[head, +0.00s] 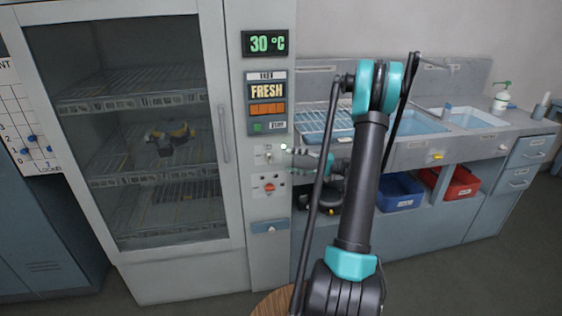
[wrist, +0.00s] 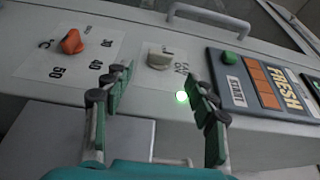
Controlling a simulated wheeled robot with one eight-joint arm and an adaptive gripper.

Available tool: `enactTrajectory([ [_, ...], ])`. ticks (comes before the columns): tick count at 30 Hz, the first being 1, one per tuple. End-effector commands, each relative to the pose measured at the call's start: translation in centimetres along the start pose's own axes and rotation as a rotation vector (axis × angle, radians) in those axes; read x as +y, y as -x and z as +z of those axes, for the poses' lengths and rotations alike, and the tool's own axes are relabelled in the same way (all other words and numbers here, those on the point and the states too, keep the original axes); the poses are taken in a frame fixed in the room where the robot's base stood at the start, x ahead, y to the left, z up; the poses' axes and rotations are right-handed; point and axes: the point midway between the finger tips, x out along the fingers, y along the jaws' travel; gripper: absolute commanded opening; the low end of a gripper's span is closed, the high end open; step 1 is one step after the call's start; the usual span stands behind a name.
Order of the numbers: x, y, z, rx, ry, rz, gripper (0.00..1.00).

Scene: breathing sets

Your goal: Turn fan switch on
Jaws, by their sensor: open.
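The fan switch (wrist: 162,58) is a cream knob on a white plate marked FAN, ON and I in the wrist view. In the head view the switch (head: 268,156) is small, on the narrow panel right of the cabinet door. My gripper (wrist: 157,82) is open and empty, its two green-padded fingers on either side of the view, with the switch beyond and between the tips. Touching cannot be told. In the head view my gripper (head: 305,155) is beside the panel, partly hidden by my arm.
An orange temperature dial (wrist: 72,42) lies left of the switch in the wrist view. A green START button (wrist: 231,58) and FRESH panel lie right. The glass-door cabinet (head: 130,130) stands left; a sink counter (head: 440,130) with blue and red bins stands right.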

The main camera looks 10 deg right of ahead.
Motion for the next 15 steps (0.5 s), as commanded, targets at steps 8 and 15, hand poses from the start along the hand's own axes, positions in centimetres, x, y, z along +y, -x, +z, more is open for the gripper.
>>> enactTrajectory([
  [8,0.0,4.6,0.0,0.001,0.0,0.0,0.57],
  [15,0.0,5.8,0.0,-0.001,0.0,0.0,0.57],
])
